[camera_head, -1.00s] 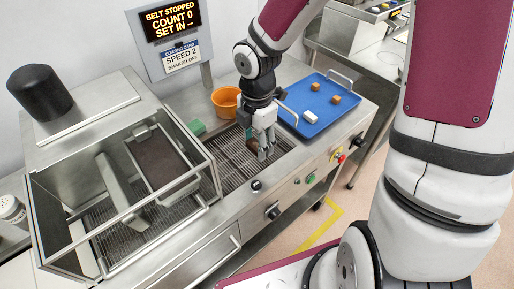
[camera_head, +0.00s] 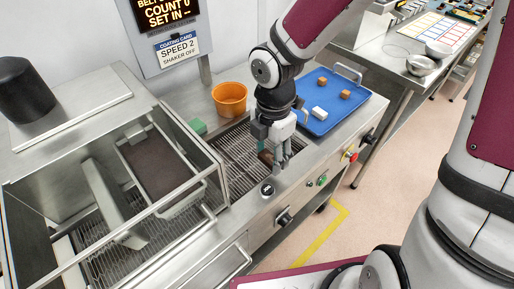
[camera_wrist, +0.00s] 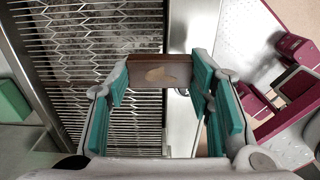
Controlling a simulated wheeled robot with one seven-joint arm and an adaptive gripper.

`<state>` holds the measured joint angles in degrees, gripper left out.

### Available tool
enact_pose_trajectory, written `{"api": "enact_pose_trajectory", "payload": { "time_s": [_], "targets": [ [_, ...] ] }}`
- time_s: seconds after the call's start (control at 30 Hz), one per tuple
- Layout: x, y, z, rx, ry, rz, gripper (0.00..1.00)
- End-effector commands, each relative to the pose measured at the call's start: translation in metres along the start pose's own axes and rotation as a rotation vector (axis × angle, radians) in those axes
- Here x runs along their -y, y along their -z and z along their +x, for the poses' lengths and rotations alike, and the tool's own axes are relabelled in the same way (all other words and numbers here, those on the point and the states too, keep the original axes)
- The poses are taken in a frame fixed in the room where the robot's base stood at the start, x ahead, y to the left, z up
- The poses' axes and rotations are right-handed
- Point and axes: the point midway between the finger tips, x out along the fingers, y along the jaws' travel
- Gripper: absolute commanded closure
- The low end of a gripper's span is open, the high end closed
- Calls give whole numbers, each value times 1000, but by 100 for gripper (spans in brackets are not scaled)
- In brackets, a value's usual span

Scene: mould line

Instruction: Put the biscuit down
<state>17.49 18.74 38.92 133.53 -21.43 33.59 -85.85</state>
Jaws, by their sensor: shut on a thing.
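The biscuit (camera_wrist: 148,74) is a dark brown block with a lighter tan patch on its face. My gripper (camera_wrist: 162,90) is shut on it, with teal pads at both sides of it in the wrist view. In the head view my gripper (camera_head: 277,160) points down over the front edge of the wire mesh belt (camera_head: 235,165), and the biscuit (camera_head: 264,157) shows as a small brown piece partly hidden by the fingers. I cannot tell whether it touches the belt.
A blue tray (camera_head: 318,126) right of my gripper holds two orange-brown cubes and a white block. An orange bowl (camera_head: 230,99) and a green block (camera_head: 198,126) stand behind the belt. A clear-sided coating housing (camera_head: 185,236) encloses the left. The sign (camera_head: 168,14) reads belt stopped.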

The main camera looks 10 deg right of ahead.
Motion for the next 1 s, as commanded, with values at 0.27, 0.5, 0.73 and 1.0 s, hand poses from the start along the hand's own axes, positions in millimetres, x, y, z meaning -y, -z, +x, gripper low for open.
{"api": "enact_pose_trajectory", "payload": {
  "time_s": [0.27,0.5,0.73,1.0],
  "targets": [
    [-52,-10,6,-1,0,-1,64],
    [-58,-12,14,-1,2,1,64],
    [-57,-12,41,0,2,-1,64],
    [-58,-12,41,1,0,0,64]
  ]
}}
